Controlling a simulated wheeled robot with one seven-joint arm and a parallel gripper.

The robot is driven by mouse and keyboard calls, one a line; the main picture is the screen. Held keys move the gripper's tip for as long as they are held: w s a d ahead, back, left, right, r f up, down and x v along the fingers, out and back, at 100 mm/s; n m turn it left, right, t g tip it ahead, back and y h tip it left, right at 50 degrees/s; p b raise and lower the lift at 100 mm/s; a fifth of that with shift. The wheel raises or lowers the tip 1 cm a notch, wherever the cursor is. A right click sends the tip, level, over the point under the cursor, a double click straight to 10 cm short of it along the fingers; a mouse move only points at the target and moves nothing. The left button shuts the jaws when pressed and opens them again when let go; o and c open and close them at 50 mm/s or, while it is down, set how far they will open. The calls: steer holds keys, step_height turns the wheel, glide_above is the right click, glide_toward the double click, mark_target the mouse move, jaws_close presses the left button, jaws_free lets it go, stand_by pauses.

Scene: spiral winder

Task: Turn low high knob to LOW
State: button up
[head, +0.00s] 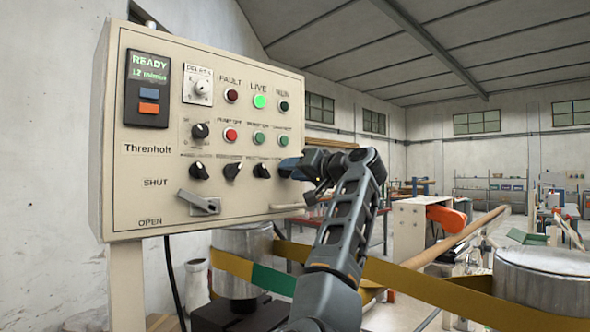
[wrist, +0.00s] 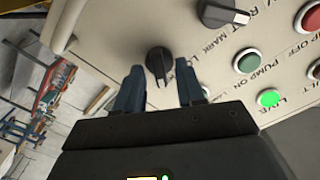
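The cream control panel (head: 150,185) stands at left in the head view. My gripper (head: 288,168) is at its right edge, at the end of the lower knob row, and hides the knob there. In the wrist view a black knob (wrist: 158,58) with a pale pointer mark lies between the two blue fingertips of my gripper (wrist: 160,68). The fingers are open, one on each side, with visible gaps to the knob. An "L" label shows beside it; the rest is covered by a finger, so I cannot read its setting.
Another black knob (wrist: 222,13) and the green button (wrist: 247,60) are close by in the wrist view. In the head view a lever (head: 199,202) sticks out low on the panel. A metal drum (head: 243,245) with a yellow band stands below.

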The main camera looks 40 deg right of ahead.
steer(key=shift+c, duration=0.4)
jaws_close()
steer(key=shift+f, duration=0.1)
steer(key=shift+f+n+b, duration=0.15)
steer(key=shift+n+b, duration=0.75)
steer(key=shift+n, duration=0.2)
steer(key=n+b, duration=0.2)
steer(key=n, duration=0.1)
steer(key=n+b, duration=0.1)
steer(key=n, duration=0.3)
steer(key=shift+a+n+b, duration=0.1)
steer(key=shift+n+b, duration=0.3)
steer(key=shift+a+r+n+b, duration=0.1)
steer(key=shift+n+b, duration=0.2)
steer(key=shift+n, duration=0.7)
steer(key=shift+a+r+n+b, duration=0.1)
steer(key=shift+n+b, duration=0.2)
steer(key=shift+n, duration=0.7)
